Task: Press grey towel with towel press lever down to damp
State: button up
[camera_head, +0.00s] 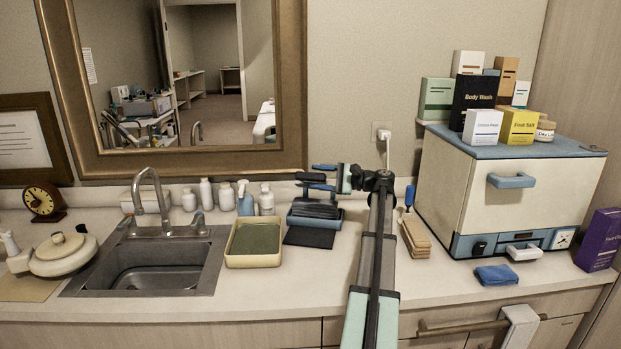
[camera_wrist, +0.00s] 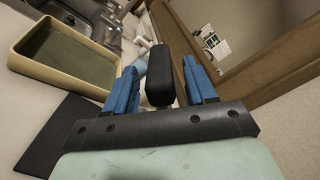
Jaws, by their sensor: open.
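The towel press (camera_head: 340,216) is a blue-based unit with dark plates on the counter, left of my arm. Its black lever handle (camera_head: 311,177) stands raised above the plates. The dark grey towel (camera_head: 310,237) lies flat at the front of the press, its back part hidden between the plates; a dark flat sheet also shows in the wrist view (camera_wrist: 58,135). My gripper (camera_head: 322,177) is open, with its blue fingers on either side of the lever handle. In the wrist view, the handle (camera_wrist: 159,76) stands between the two fingers, with visible gaps on both sides.
A cream tray (camera_head: 253,261) with a grey-green surface stands left of the press, beside the sink (camera_head: 150,265). Several bottles (camera_head: 245,200) stand behind it. Wooden sticks (camera_head: 416,238), a blue cloth (camera_head: 496,275) and a white cabinet (camera_head: 462,190) are at right.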

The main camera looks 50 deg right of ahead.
aim_at(311, 177)
jog(key=shift+x, duration=1.55)
grip_shut()
